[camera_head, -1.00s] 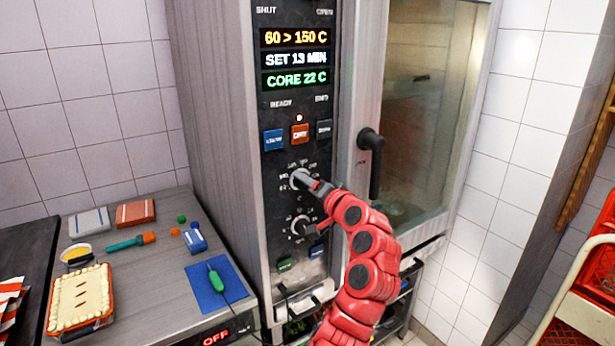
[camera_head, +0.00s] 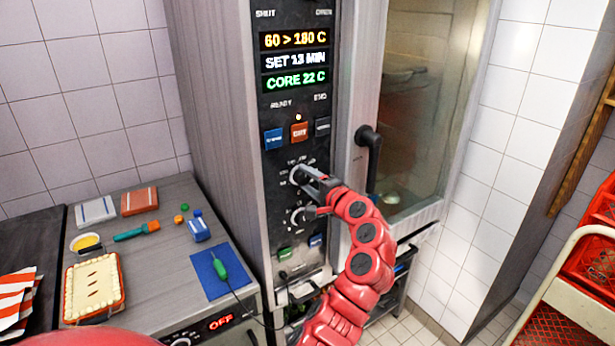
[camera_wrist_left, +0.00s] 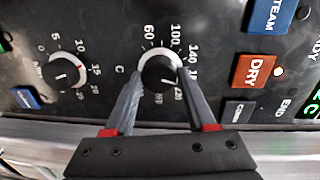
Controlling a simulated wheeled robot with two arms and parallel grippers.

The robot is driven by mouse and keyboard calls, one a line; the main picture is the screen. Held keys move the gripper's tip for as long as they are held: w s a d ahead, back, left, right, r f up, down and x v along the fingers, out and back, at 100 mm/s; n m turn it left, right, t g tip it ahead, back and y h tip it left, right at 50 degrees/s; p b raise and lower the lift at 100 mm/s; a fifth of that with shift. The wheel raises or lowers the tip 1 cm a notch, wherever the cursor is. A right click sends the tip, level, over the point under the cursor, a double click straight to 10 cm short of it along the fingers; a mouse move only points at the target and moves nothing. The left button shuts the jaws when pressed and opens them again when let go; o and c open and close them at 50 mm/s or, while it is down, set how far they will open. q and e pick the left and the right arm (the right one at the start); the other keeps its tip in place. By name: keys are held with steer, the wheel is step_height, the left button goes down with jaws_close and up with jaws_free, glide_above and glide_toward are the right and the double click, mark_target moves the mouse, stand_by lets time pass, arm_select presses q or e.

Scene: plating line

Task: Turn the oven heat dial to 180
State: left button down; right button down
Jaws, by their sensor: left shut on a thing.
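The oven heat dial (camera_head: 296,174) is the upper black knob with a pale ring on the oven's control panel. In the left wrist view the heat dial (camera_wrist_left: 158,72) sits between my two grey fingers, with numbers such as 60, 100 and 140 around it. My left gripper (camera_head: 304,178) is shut on it; the fingers also show in the wrist view (camera_wrist_left: 158,84). They hide part of the scale. The orange display (camera_head: 294,38) appears to read 60 > 180 C, slightly blurred. My right gripper does not show.
The minute dial (camera_head: 297,215) is just below, close to my gripper. Blue, orange DRY (camera_head: 299,132) and dark buttons sit above. The door handle (camera_head: 370,150) stands out to the right. A counter at left holds a pie (camera_head: 93,288) and a blue mat (camera_head: 208,284).

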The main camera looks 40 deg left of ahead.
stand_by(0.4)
arm_select(q)
steer(key=shift+c, duration=1.1)
jaws_free()
steer(key=shift+d, duration=0.1)
steer(key=b+v, duration=0.5)
steer(key=v, duration=1.2)
